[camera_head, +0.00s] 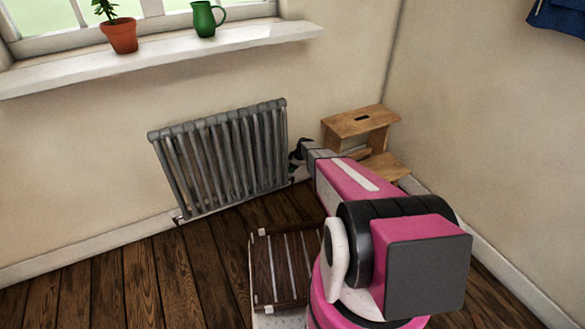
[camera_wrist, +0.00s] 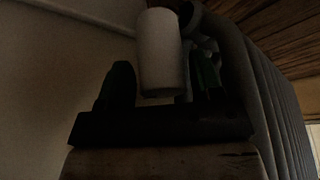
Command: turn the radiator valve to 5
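The radiator valve (camera_wrist: 160,50) is a pale, plain cylinder in the wrist view, fixed near the end of the grey radiator (camera_head: 222,155). No numbers or marks can be read on it. My gripper (camera_wrist: 163,85) has its dark fingers on either side of the valve's near end. The left finger is very near the valve's side, and a narrow gap shows on the right. I cannot tell whether either finger touches. In the head view my gripper (camera_head: 298,154) is at the radiator's right end, and the valve is hidden there.
A wooden step stool (camera_head: 360,124) stands in the corner just right of my gripper. A slatted dark wooden thing (camera_head: 285,268) is low in front of the radiator. The windowsill (camera_head: 170,52) above holds a potted plant (camera_head: 121,36) and a green jug (camera_head: 204,19). Floor at left is clear.

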